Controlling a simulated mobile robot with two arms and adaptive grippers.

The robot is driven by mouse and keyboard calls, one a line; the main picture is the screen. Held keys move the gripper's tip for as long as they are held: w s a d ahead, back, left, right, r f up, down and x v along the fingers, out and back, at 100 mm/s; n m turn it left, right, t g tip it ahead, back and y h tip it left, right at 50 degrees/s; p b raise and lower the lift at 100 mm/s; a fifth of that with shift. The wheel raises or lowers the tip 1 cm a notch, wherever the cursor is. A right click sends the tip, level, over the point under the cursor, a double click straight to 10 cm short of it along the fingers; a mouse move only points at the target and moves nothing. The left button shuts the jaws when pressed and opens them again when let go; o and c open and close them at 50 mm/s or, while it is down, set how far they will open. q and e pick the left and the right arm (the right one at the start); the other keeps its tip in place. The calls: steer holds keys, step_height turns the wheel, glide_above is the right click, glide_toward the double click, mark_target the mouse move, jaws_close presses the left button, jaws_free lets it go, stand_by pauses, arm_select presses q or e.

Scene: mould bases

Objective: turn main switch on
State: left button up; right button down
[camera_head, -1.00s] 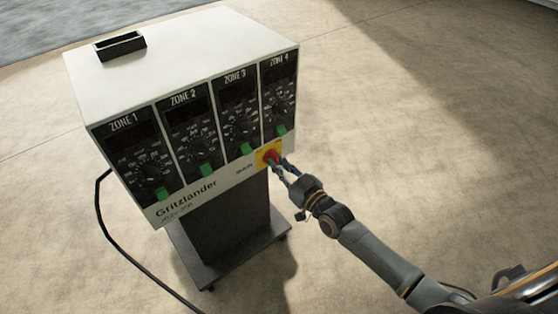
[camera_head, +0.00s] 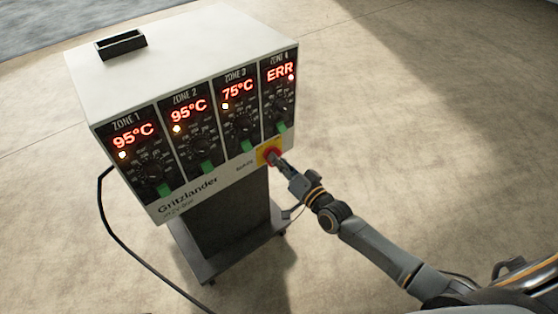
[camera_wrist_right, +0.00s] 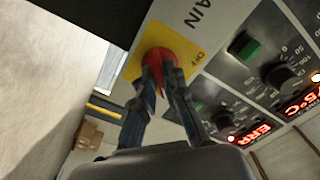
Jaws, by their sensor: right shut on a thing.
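The main switch (camera_head: 270,154) is a red rotary knob on a yellow plate (camera_head: 260,159), low at the right end of the control box's front. My right gripper (camera_head: 277,161) is shut on the red knob. The right wrist view shows its two fingers on either side of the knob (camera_wrist_right: 165,65), with "OFF" readable on the yellow plate (camera_wrist_right: 187,35). The control box (camera_head: 190,60) has lit displays: 95°C, 95°C, 75°C and ERR for zones 1 to 4. My left gripper is not in view.
The box stands on a dark pedestal with a flat base (camera_head: 205,262). A black cable (camera_head: 115,235) runs down its left side to the floor. A small black tray (camera_head: 120,43) sits on top. The floor to the right is clear.

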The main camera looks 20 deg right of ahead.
steer(key=shift+m, duration=0.3)
steer(key=c, duration=1.4)
jaws_free()
steer(key=shift+s, duration=0.1)
steer(key=v, duration=1.2)
